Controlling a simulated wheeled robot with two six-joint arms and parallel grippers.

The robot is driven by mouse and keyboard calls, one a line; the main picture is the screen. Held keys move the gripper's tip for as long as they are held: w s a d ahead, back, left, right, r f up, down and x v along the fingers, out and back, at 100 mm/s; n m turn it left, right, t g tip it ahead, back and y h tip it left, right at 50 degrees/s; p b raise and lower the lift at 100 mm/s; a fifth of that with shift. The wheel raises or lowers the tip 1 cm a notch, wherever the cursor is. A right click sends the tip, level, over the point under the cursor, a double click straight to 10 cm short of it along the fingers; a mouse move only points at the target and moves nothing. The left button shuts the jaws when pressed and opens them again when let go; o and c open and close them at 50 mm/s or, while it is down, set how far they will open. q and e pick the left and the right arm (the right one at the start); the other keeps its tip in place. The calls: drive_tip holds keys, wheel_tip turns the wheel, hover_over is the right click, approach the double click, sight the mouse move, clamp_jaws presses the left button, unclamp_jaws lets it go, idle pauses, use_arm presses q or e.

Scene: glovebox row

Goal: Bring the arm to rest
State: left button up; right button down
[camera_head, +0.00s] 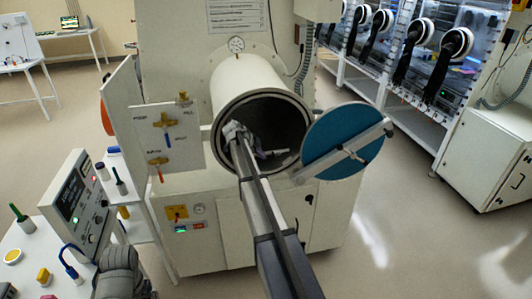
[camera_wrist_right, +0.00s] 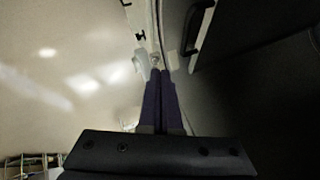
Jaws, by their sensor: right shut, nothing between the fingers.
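My right arm comes in from the bottom middle of the head view and reaches to the mouth of the open round chamber (camera_head: 219,118). My right gripper (camera_head: 236,131) is small and pale there, partly in shadow against the dark inside. In the wrist view my right gripper (camera_wrist_right: 158,76) has its two dark purple fingers together, with nothing between them. Whether the fingers touch anything beyond their tips is unclear. My left gripper is not in view; only a grey joint of mine shows at the lower left of the head view.
The blue round door (camera_head: 346,139) hangs open right of the chamber mouth. A white panel (camera_head: 178,145) with coloured handles stands left. A control box (camera_head: 78,200) and bench (camera_head: 38,249) with small items are lower left. Floor (camera_head: 385,215) on the right is clear.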

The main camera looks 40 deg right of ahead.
use_arm(q)
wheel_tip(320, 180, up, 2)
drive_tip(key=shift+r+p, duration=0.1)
drive_tip(key=shift+p, duration=0.45)
use_arm(e)
drive_tip(key=shift+v, duration=1.25)
drive_tip(key=s+a+f+n+y+b, duration=0.1)
drive_tip(key=s+a+f+n+b, duration=0.2)
drive_tip(key=a, duration=0.6)
drive_tip(key=s+a+f+n+y, duration=0.1)
drive_tip(key=s+a+f+n, duration=0.1)
drive_tip(key=s+a+n, duration=0.55)
drive_tip(key=s+a+f+n+y+b, duration=0.1)
drive_tip(key=s+a+f+n+b, duration=0.15)
drive_tip(key=a, duration=0.85)
use_arm(q)
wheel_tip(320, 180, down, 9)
drive_tip(key=b, duration=0.3)
use_arm(e)
drive_tip(key=s+a+f+n+y, duration=0.1)
drive_tip(key=s+a+f+n, duration=0.2)
drive_tip(key=s+a+n, duration=0.5)
drive_tip(key=s+a+f+n+g+y, duration=0.1)
drive_tip(key=s+a+f+n+y, duration=0.1)
drive_tip(key=s+a+n, duration=0.5)
drive_tip(key=s+a+f, duration=0.1)
drive_tip(key=s+a, duration=0.3)
drive_tip(key=s, duration=0.2)
drive_tip(key=shift+s+n+g, duration=0.3)
drive_tip(key=shift+s+n, duration=0.1)
